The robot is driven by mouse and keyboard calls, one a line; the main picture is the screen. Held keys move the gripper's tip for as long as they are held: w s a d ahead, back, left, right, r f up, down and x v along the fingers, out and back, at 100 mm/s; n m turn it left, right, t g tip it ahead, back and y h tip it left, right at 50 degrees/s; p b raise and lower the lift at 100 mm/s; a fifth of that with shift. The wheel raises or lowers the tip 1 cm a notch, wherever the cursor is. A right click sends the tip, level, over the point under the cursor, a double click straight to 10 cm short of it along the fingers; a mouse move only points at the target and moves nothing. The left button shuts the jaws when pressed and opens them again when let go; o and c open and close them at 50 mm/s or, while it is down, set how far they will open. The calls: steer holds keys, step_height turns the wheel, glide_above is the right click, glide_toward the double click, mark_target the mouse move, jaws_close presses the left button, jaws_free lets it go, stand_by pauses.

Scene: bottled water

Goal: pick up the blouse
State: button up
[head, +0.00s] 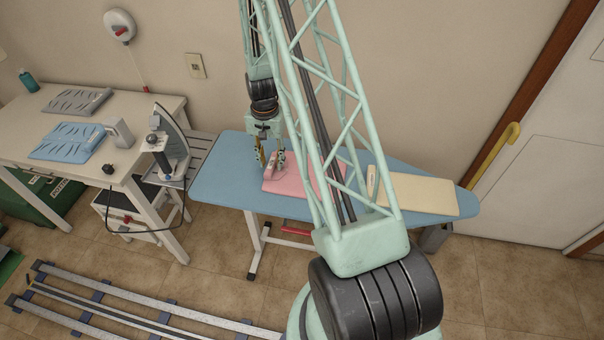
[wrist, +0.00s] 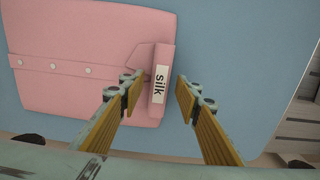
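The blouse (head: 297,178) is a flat, folded pink garment with a button row, lying on the blue ironing board (head: 228,168). In the wrist view the blouse (wrist: 85,95) has a raised pink strip at its right edge with a white tag (wrist: 159,86) reading "silk". My gripper (head: 271,160) is over the left end of the blouse. In the wrist view my gripper (wrist: 158,86) is open, its two wood-faced fingers on either side of the strip. I cannot tell whether they touch it. My arm hides part of the blouse in the head view.
A cream folded cloth (head: 425,195) lies on the board's right part. A white table (head: 110,165) at the left holds blue (head: 68,141) and grey (head: 77,98) folded garments. The wall is close behind the board.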

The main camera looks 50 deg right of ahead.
steer(key=c, duration=1)
steer(key=shift+r, duration=0.15)
step_height(320, 180, up, 10)
stand_by(0.5)
stand_by(0.6)
